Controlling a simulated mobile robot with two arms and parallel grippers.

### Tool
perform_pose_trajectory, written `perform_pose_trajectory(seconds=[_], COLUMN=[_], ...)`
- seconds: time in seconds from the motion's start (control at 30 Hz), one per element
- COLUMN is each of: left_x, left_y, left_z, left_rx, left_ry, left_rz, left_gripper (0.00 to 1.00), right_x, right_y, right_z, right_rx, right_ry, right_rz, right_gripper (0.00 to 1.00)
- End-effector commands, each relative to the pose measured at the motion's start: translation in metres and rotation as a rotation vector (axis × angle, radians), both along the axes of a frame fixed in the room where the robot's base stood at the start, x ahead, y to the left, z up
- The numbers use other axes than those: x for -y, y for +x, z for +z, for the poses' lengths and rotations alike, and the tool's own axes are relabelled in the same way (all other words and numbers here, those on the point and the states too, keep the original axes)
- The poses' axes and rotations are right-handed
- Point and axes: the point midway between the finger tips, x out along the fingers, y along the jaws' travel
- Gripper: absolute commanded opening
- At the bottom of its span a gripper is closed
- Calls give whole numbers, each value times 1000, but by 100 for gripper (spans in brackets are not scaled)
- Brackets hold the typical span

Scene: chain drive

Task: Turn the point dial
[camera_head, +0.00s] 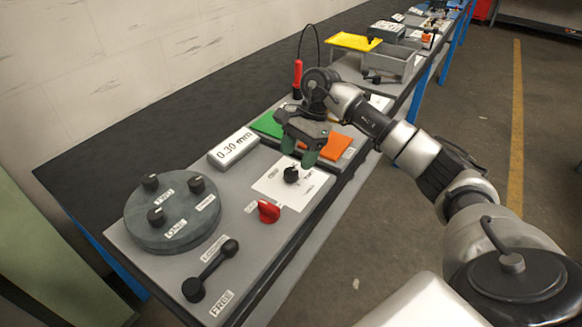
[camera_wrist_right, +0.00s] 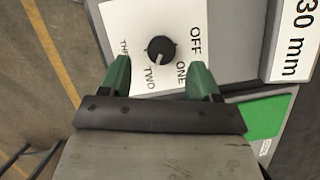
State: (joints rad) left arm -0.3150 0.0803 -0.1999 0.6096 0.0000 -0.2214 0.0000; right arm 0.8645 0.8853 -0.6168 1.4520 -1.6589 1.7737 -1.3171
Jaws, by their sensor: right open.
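The point dial (camera_head: 291,174) is a small black knob on a white card (camera_head: 316,184) on the bench. In the right wrist view the dial (camera_wrist_right: 160,50) has the labels OFF, ONE, TWO and THREE around it. Its pale mark appears to point toward TWO. My right gripper (camera_head: 298,152) is open, with green fingertips just above the dial on its far side. In the wrist view the open fingers (camera_wrist_right: 160,78) flank the space just below the knob, with nothing between them. My left gripper is not in view.
A red knob (camera_head: 268,211), a black lever (camera_head: 212,270) and a round grey plate with knobs (camera_head: 172,240) are nearer. Green (camera_head: 268,124) and orange (camera_head: 337,146) pads lie beyond, with a red-handled tool (camera_head: 297,76) upright.

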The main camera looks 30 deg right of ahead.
Motion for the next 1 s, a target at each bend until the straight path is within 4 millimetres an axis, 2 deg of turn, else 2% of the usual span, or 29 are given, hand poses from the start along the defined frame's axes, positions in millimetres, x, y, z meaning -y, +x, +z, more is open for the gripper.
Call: perform_pose_trajectory(seconds=[0.17, 0.3, 0.43, 0.67, 0.9, 1.0], left_x=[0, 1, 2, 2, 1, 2], left_y=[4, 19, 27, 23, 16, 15], left_z=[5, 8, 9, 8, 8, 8], left_rx=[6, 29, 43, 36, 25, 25], left_ry=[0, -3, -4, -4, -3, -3], left_rz=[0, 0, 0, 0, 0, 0], left_gripper=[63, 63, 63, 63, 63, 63], right_x=[-12, -17, -18, -18, -18, -18], right_y=[-2, -2, -2, -2, -2, -2], right_z=[-27, -39, -44, -44, -44, -44], right_rx=[-2, -1, 1, 2, 1, 1], right_ry=[1, 1, 0, 0, 0, 0], right_rz=[2, 0, 1, -1, 0, 0], right_gripper=[63, 63, 63, 63, 26, 13])
